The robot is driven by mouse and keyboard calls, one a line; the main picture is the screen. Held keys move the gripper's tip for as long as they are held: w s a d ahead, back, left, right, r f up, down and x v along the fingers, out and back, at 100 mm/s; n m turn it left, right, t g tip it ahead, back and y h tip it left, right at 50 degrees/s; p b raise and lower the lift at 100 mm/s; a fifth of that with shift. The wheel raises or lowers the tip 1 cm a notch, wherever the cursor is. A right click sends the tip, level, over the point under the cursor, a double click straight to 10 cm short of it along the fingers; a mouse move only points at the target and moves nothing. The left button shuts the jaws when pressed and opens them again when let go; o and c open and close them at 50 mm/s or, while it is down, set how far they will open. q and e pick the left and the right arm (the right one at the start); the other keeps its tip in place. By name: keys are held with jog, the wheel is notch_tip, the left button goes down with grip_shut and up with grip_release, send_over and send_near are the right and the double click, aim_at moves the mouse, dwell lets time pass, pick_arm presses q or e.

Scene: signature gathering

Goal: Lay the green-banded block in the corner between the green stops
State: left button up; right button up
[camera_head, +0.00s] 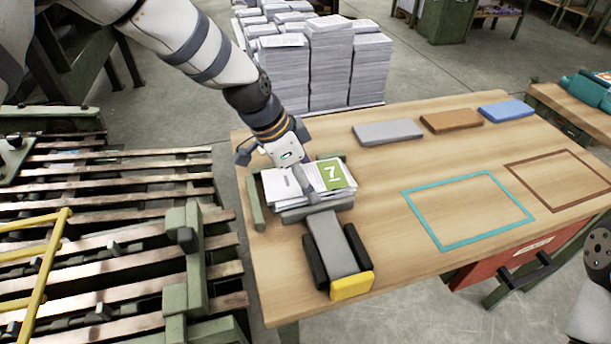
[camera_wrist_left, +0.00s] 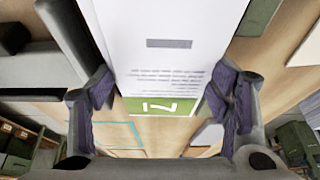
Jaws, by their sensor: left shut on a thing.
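The green-banded block (camera_head: 290,184) is a stack of white printed sheets with a green band marked 7 at its right end. It lies at or just above the table's left end, in the corner by the green stops. One stop (camera_head: 255,203) runs along its left side; another (camera_head: 330,160) shows behind it. My left gripper (camera_head: 283,174) is over the block and shut on it. In the left wrist view the block (camera_wrist_left: 170,55) is between the two fingers (camera_wrist_left: 160,105). The block's underside and any small gap to the stops are hidden. My right gripper is not in view.
A grey pusher (camera_head: 335,245) with black sides and a yellow end stands against the block's front. A teal outline (camera_head: 468,246) and brown outline mark bare table to the right. Grey (camera_head: 387,132), brown and blue slabs lie behind. A slatted rack (camera_head: 110,220) stands left.

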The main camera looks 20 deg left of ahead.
pick_arm(q)
jog(key=shift+f, duration=0.15)
jog(key=o, duration=1.1)
jog(key=shift+r, duration=0.35)
jog(key=p+v, duration=0.1)
jog(key=v, duration=1)
jog(key=shift+s+a+r+p, duration=0.15)
jog(key=shift+r+p, duration=0.15)
jog(key=shift+p, duration=0.1)
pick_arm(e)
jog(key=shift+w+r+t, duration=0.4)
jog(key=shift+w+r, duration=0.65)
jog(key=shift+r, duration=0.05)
